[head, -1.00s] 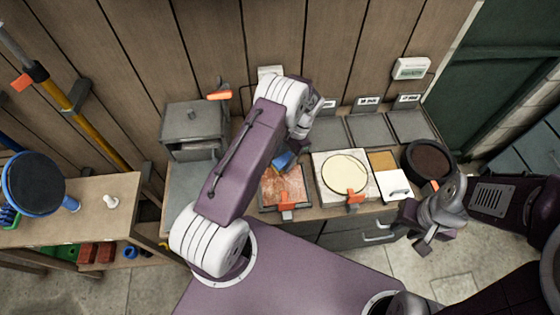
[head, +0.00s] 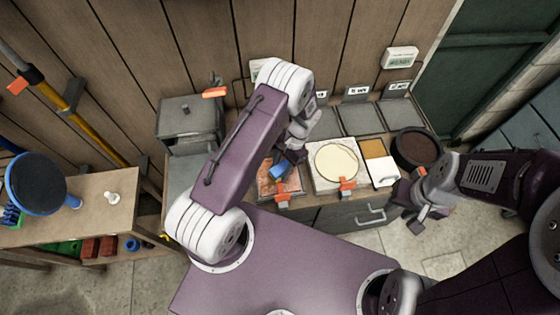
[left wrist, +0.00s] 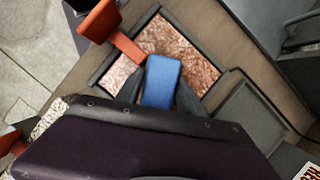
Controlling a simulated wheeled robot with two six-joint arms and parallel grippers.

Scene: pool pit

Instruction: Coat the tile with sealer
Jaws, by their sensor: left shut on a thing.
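The reddish mottled tile (head: 266,184) lies in a dark frame on the bench, with an orange clamp (head: 282,201) at its front edge. The left wrist view shows the tile (left wrist: 188,44) and clamp (left wrist: 127,46) too. My left gripper (head: 288,161) is over the tile, shut on a blue block (head: 280,171). In the left wrist view the blue block (left wrist: 162,80) sits between the dark fingers, over the tile; contact cannot be told. My arm hides part of the tile. My right gripper (head: 413,218) hangs in front of the bench's right end; its jaws are unclear.
Right of the tile is a pale slab with a cream disc (head: 337,161) and another orange clamp (head: 347,185). A dark round pot (head: 416,149) stands farther right. Grey trays (head: 359,120) line the back. A grey box (head: 190,121) stands back left.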

